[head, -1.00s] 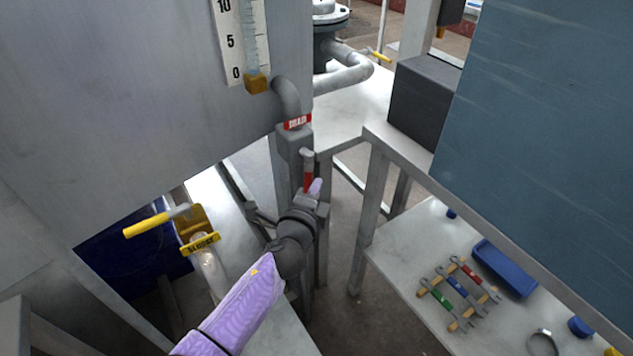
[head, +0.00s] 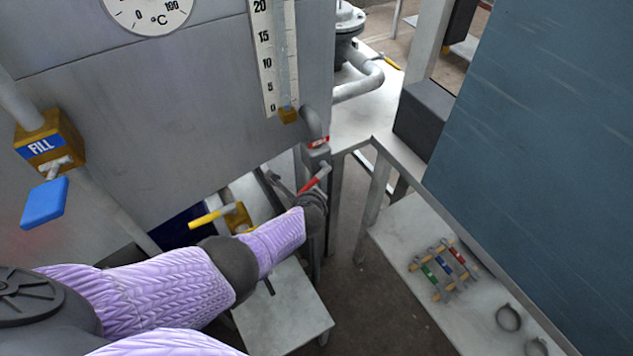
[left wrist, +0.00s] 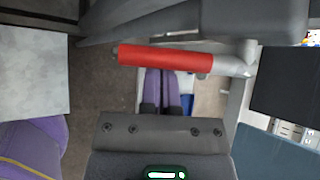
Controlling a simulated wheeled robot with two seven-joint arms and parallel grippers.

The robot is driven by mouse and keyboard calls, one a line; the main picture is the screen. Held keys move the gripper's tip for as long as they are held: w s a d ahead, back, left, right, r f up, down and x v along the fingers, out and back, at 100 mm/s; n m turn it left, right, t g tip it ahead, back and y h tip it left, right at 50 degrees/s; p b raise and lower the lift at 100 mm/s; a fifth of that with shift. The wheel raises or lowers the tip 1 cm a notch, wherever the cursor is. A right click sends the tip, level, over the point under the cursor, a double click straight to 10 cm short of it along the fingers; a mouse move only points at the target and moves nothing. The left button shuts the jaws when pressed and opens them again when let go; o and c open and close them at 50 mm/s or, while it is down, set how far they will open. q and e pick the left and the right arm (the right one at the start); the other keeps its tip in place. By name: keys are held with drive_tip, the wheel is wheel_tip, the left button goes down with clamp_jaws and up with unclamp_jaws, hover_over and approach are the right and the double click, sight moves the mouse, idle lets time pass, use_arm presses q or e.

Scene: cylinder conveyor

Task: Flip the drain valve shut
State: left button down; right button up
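The drain valve sits on the grey pipe below the tank, under a small red label (head: 318,141). Its red handle (head: 315,181) slants down to the left in the head view. In the left wrist view the red handle (left wrist: 165,55) lies almost level, joined to a grey stem at its right end. My left gripper (left wrist: 161,75) has its two purple fingers side by side, shut with nothing seen between them. The handle crosses in front of the fingertips and hides their ends; contact is unclear. In the head view my wrist hides this gripper. My right gripper is out of view.
A yellow-handled valve (head: 213,217) is beside my left forearm. A blue-handled FILL valve (head: 45,203) is at the left. A bench (head: 400,222) with wrenches and clamps stands at the right. The tank wall (head: 200,110) rises above my arm.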

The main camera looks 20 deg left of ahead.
sight(305, 187)
use_arm(q)
drive_tip(key=shift+s+a+r+m+g+y+p, duration=0.2)
drive_tip(key=shift+r+g+p, duration=0.15)
drive_tip(key=shift+r+p, duration=0.2)
drive_tip(key=shift+s+a+r+m+g+y+p, duration=0.2)
drive_tip(key=shift+r+g+p, duration=0.2)
drive_tip(key=shift+r+p, duration=0.15)
drive_tip(key=shift+s+a+r+m+g+y+p, duration=0.1)
drive_tip(key=shift+s+r+m+g+y+p, duration=0.1)
drive_tip(key=shift+r+g+p, duration=0.25)
drive_tip(key=shift+r+p, duration=0.35)
drive_tip(key=shift+p, duration=0.1)
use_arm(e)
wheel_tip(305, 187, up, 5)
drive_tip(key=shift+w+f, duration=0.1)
use_arm(q)
drive_tip(key=shift+w+r, duration=0.1)
drive_tip(key=shift+r, duration=0.05)
drive_tip(key=shift+a, duration=0.1)
